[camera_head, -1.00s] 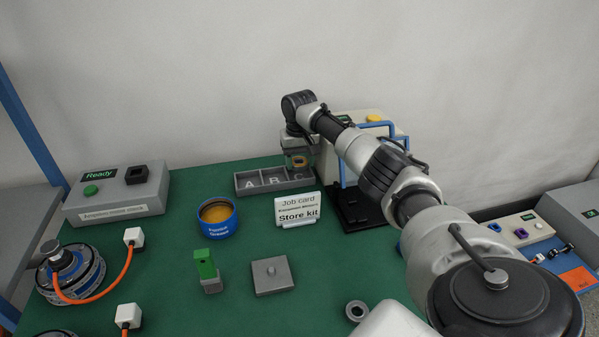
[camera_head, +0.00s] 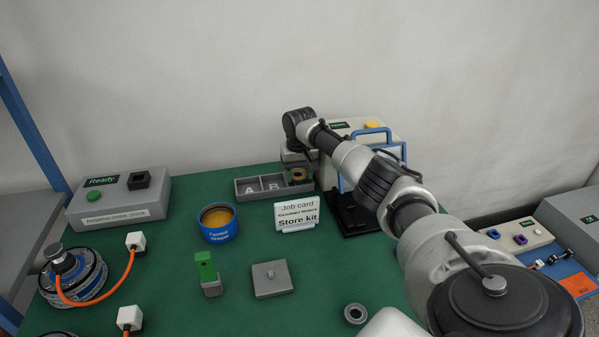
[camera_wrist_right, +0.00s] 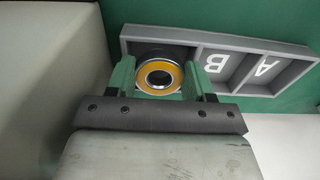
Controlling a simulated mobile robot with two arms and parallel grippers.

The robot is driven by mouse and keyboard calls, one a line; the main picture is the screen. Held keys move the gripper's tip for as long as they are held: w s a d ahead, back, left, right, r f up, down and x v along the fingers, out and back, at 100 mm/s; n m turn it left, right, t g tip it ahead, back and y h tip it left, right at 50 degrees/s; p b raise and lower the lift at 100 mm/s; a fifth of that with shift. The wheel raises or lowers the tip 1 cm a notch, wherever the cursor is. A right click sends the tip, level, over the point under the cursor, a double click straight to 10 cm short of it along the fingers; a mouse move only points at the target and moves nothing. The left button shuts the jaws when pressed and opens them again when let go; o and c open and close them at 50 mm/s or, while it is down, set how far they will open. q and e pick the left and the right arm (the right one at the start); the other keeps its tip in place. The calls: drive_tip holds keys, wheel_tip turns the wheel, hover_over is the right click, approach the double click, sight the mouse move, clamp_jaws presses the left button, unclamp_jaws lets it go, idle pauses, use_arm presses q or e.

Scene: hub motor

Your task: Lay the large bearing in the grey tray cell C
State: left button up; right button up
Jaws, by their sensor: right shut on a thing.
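The grey tray (camera_head: 262,196) stands at the back of the green mat, with cells lettered A and B showing. It also shows in the right wrist view (camera_wrist_right: 228,50). The large bearing (camera_wrist_right: 159,76), a ring with an orange-yellow face, is between the green fingers of my right gripper (camera_wrist_right: 162,82), which is shut on it. The bearing is over the tray's end cell beside B, cell C, whose letter is hidden. In the head view the bearing (camera_head: 298,175) shows at that end of the tray. I cannot tell whether it touches the cell floor. My left gripper is out of view.
A job card (camera_head: 297,213) stands in front of the tray. A press-like machine with a blue frame (camera_head: 372,160) is close to the right of it.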

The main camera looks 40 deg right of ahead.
drive_tip(key=o, duration=0.8)
drive_tip(key=f, duration=0.2)
drive_tip(key=shift+s+a+f+g, duration=0.3)
drive_tip(key=shift+s, duration=0.1)
drive_tip(key=shift+o, duration=0.5)
drive_tip(key=shift+w+r, duration=0.15)
drive_tip(key=shift+r, duration=0.45)
drive_tip(key=shift+o, duration=0.3)
wheel_tip(320, 180, up, 12)
drive_tip(key=shift+w+d+p, duration=0.35)
drive_tip(key=shift+d, duration=0.05)
drive_tip(key=shift+f, duration=0.1)
